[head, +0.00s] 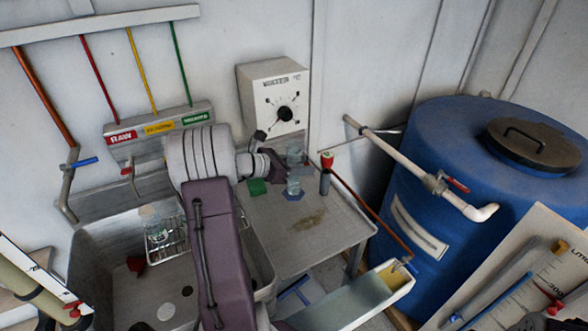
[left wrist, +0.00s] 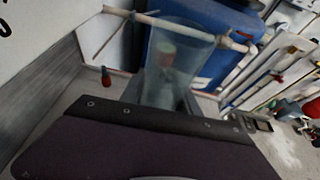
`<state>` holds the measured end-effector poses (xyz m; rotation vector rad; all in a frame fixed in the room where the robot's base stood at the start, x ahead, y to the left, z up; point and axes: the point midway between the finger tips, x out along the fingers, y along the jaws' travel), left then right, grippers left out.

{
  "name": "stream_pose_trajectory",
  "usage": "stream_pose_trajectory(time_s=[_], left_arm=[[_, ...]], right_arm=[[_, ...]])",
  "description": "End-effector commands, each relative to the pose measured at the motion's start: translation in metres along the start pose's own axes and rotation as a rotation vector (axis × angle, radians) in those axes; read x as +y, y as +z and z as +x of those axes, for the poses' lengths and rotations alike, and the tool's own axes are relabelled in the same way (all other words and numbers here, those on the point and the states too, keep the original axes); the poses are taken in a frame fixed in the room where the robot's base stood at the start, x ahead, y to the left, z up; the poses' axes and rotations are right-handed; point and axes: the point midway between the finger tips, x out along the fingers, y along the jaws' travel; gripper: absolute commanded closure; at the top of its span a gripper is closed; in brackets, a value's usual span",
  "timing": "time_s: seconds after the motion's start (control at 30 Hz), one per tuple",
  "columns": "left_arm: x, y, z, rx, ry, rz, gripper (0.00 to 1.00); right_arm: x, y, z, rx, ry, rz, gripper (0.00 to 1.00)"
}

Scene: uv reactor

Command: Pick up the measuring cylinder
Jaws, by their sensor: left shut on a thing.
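The measuring cylinder (head: 294,182) is clear, bluish glass with a blue six-sided base, upright over the metal worktop. My left gripper (head: 283,163) is shut on the measuring cylinder around its upper part, reaching it from the left. In the left wrist view the measuring cylinder (left wrist: 178,45) stands up between the jaws, its wide mouth toward the top. The dark jaws hide its lower part there. I cannot tell whether its base touches the worktop. My right gripper is not in view.
A dark bottle with a red top (head: 325,178) stands close right of the cylinder. A green block (head: 258,187) lies to its left. A sink (head: 100,235) is at left, a blue tank (head: 425,200) at right.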

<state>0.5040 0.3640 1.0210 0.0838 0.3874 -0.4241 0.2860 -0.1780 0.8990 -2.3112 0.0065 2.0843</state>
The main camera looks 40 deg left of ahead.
Motion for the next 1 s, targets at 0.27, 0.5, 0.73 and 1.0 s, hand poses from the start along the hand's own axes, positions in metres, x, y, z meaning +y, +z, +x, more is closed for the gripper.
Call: stream_pose_trajectory(time_s=[0.27,0.5,0.73,1.0], left_arm=[[-0.033,0.030,0.010,-0.002,-0.001,0.003,1.00],[-0.055,0.049,0.016,-0.002,-0.001,0.002,1.00],[-0.068,0.060,0.021,-0.001,-0.002,0.001,1.00],[-0.074,0.066,0.022,-0.001,0.000,0.001,1.00]], right_arm=[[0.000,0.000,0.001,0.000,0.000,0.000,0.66],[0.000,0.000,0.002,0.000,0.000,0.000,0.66],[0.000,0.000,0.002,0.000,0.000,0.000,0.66],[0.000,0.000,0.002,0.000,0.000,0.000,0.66]])
